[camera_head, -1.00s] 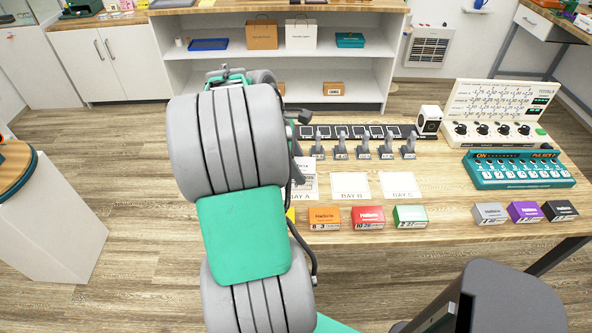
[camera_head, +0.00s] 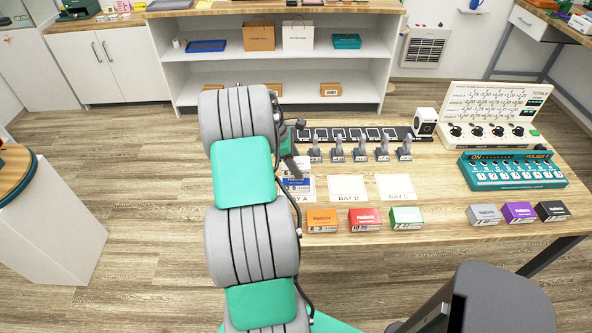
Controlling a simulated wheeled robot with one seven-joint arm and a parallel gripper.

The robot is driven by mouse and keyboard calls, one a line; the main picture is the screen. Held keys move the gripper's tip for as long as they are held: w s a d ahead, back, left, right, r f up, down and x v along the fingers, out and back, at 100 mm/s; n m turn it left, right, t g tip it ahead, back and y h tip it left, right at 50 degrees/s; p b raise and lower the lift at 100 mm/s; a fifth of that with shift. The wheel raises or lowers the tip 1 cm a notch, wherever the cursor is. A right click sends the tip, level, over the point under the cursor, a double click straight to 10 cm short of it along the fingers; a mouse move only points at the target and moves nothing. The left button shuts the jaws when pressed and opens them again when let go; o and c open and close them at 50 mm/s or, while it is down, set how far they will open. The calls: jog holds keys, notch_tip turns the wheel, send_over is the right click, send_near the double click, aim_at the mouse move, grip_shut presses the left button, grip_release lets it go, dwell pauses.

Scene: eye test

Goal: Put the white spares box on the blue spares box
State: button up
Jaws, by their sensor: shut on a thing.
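My gripper (camera_head: 290,157) is over the left part of the table, partly hidden by my own arm. It is shut on the white spares box (camera_head: 303,164), of which only a small pale part shows beside the fingers. The blue spares box (camera_head: 296,184), with a white number strip on its front, is on the BAY A card (camera_head: 308,195). The white box shows just behind and above the blue box in the picture. Whether the two touch cannot be told. My arm covers the left side of this spot.
Orange (camera_head: 321,221), red (camera_head: 364,219) and green (camera_head: 406,218) boxes line the front edge; grey (camera_head: 484,214), purple (camera_head: 519,212) and black (camera_head: 553,210) ones stand further right. Cards BAY B (camera_head: 347,189) and BAY C (camera_head: 395,188) are bare. Several grey levers (camera_head: 360,150) stand behind.

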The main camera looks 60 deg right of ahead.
jog(key=shift+f, duration=1.75)
jog(key=o, duration=1.5)
jog(key=shift+c, duration=0.2)
jog(key=v, duration=1.2)
jog(key=w+a+r+t+h, duration=0.1)
jog(key=w+a+r+t, duration=0.1)
jog(key=w+a+r, duration=0.45)
jog(key=w+a+r+m+t, duration=0.1)
jog(key=w+a, duration=0.2)
jog(key=a, duration=0.6)
jog(key=w+a+r+m+t, duration=0.1)
jog(key=w+a+r+t, duration=0.15)
jog(key=a, duration=0.75)
jog(key=s+a+f+m+t+y, duration=0.1)
jog(key=s+a, duration=0.2)
jog(key=a, duration=0.8)
jog(key=s+a+f+m+t+y, duration=0.1)
jog(key=s+a+m+y, duration=0.1)
jog(key=a, duration=0.8)
jog(key=shift+s+a+p, duration=0.35)
jog(key=shift+s+a, duration=0.05)
jog(key=shift+s, duration=0.2)
